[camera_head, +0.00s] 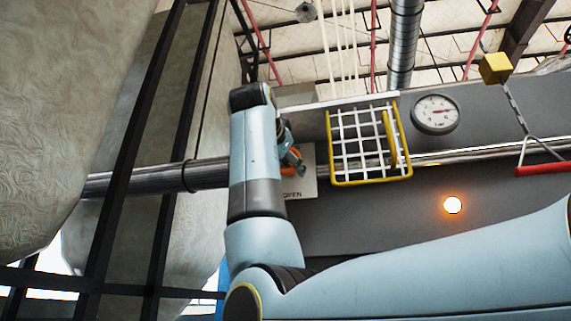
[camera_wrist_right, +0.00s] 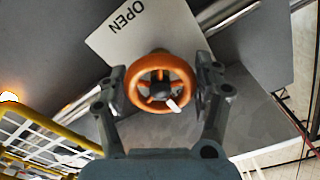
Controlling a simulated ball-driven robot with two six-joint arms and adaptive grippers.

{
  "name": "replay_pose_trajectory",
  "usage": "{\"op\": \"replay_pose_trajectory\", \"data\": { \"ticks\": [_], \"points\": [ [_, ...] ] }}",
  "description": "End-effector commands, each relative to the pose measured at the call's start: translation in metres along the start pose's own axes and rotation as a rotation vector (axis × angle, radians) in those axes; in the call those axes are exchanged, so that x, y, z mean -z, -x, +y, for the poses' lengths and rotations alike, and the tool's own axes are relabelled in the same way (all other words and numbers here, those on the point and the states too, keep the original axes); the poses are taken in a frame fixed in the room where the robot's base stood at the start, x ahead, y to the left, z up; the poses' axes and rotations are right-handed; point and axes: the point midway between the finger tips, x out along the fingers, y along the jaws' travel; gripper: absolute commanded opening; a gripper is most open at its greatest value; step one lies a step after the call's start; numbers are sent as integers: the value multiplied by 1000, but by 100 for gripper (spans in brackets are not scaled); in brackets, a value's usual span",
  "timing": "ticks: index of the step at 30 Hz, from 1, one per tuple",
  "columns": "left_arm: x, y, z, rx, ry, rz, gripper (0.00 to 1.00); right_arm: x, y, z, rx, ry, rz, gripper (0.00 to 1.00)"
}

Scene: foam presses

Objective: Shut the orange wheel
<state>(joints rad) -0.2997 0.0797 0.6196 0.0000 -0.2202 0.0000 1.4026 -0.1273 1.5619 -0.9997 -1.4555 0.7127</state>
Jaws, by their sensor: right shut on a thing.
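The orange wheel (camera_wrist_right: 161,82) sits in front of a white plate marked OPEN (camera_wrist_right: 135,28) in the right wrist view. A small white mark shows at its lower right rim. My right gripper (camera_wrist_right: 162,88) has one finger on each side of the wheel and is shut on its rim. In the head view, only part of the orange wheel (camera_head: 293,160) shows behind my right arm, and the right gripper (camera_head: 288,148) is mostly hidden there. My left gripper is in neither view.
A yellow-edged wire guard (camera_head: 370,182) stands out from the grey panel just right of the wheel. Farther right are a round gauge (camera_head: 436,114), a glowing orange lamp (camera_head: 453,205) and a chain with a red handle (camera_head: 541,169). A metal pipe (camera_head: 140,180) runs left behind dark posts.

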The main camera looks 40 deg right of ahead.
Motion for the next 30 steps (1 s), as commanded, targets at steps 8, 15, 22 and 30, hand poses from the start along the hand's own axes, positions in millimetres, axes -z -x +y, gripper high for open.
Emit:
{"op": "replay_pose_trajectory", "data": {
  "ticks": [8, 15, 22, 30],
  "points": [
    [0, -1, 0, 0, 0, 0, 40, -4, 0, 1, -5, -26, -8, 35],
    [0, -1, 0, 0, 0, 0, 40, -4, 0, 1, -5, -27, -8, 35],
    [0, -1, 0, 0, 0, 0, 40, -3, 0, 0, -3, -27, -6, 89],
    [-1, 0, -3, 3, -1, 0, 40, -1, 0, 0, -1, -27, -3, 91]
  ]
}}
